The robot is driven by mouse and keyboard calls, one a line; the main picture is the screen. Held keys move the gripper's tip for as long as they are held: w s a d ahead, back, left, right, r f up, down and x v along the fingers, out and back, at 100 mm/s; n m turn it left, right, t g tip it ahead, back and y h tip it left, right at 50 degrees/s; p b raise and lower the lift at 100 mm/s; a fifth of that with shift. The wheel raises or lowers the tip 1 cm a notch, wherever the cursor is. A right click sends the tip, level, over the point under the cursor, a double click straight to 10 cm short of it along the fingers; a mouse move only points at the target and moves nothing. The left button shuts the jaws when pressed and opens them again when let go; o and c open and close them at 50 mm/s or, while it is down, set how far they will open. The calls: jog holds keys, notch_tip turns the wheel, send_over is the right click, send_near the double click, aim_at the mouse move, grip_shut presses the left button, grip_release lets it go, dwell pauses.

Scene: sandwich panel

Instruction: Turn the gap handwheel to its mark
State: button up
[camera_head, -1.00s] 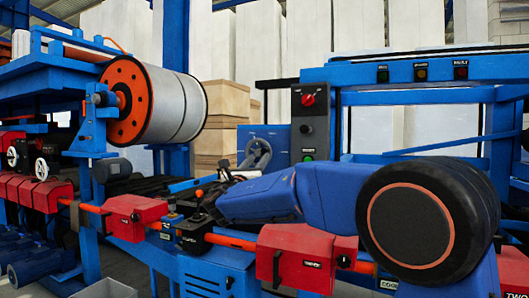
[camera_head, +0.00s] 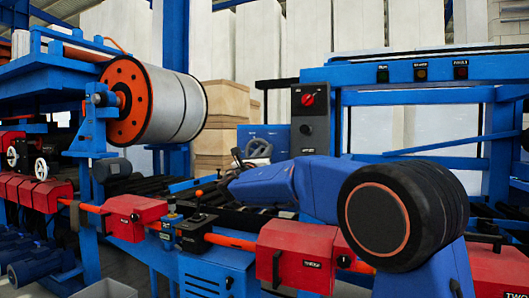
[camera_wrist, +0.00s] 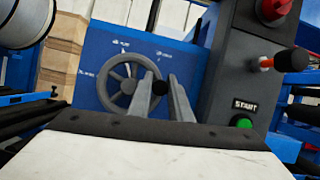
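The gap handwheel (camera_wrist: 129,87) is a grey spoked wheel on a blue panel (camera_wrist: 92,50) in the wrist view. Small white labels surround it, too blurred to read, and I cannot tell which is the mark. A black knob (camera_wrist: 160,88) shows near the wheel's right rim. My gripper (camera_wrist: 161,82) has its two grey fingers apart, with the knob showing between their tips. I cannot tell whether they touch it. In the head view the handwheel (camera_head: 260,148) stands beyond my gripper (camera_head: 237,155), whose tips are near its left side.
A grey control box with a green START button (camera_wrist: 242,122) and red knob (camera_wrist: 275,8) stands right of the panel. A large coil (camera_head: 172,106) hangs at left. Red housings (camera_head: 293,254) and black lever controls (camera_head: 196,222) line the front. Dark rollers lie below the panel.

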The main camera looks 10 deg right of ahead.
grip_shut()
jog(key=shift+f+m, duration=0.1)
jog(key=shift+m, duration=0.2)
jog(key=w+a+f+m+g, duration=0.1)
jog(key=a+f+m+g, duration=0.1)
jog(key=m, duration=1.1)
jog(key=w+a+f+m+g+h, duration=0.1)
jog(key=f+m+g, duration=0.3)
jog(key=m, duration=1)
jog(key=shift+w+a+f+g, duration=0.2)
jog(key=shift+w+a+g, duration=0.6)
jog(key=shift+g, duration=1)
jog(key=shift+a, duration=0.1)
jog(key=o, duration=0.6)
grip_release()
